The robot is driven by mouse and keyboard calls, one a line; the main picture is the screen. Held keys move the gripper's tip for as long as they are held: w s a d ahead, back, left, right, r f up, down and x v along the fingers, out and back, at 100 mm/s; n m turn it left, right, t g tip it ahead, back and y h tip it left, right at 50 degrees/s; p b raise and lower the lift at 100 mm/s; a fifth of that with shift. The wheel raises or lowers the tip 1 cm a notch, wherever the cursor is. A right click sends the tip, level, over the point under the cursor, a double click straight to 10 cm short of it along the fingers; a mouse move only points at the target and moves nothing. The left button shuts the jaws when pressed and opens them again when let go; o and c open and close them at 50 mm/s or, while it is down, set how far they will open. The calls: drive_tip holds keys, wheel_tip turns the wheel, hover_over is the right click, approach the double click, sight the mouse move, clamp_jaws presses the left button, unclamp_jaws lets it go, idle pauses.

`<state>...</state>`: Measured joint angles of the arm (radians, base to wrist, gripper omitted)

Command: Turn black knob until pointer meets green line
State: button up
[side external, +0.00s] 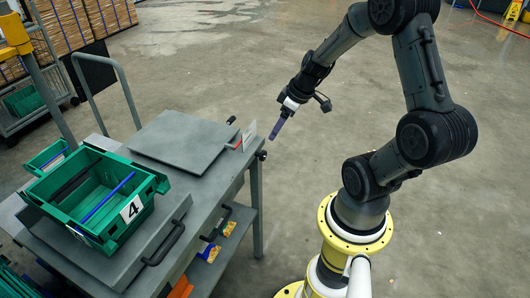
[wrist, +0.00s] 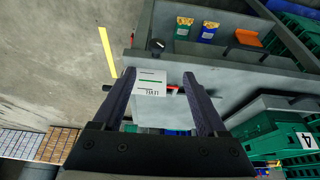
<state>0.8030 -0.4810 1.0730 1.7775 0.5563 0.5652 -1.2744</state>
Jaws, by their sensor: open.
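The black knob (side external: 262,155) sticks out from the table's side near its corner. It also shows in the wrist view (wrist: 157,45), beyond my fingertips. A white card (side external: 249,135) stands at the table edge by the knob. In the wrist view the card (wrist: 152,76) bears a green line (wrist: 151,81) and upside-down lettering.
A grey plate (side external: 185,138) lies on the table behind the card. A green crate (side external: 98,195) marked 4 stands at the table's left. Small packets (wrist: 209,31) sit on a shelf below the tabletop.

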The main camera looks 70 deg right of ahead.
sight(265, 153)
drive_tip(key=x, duration=1.3)
drive_tip(key=shift+s+d+f, duration=0.2)
drive_tip(key=shift+d+f, duration=0.1)
drive_tip(key=shift+f, duration=0.15)
clamp_jaws()
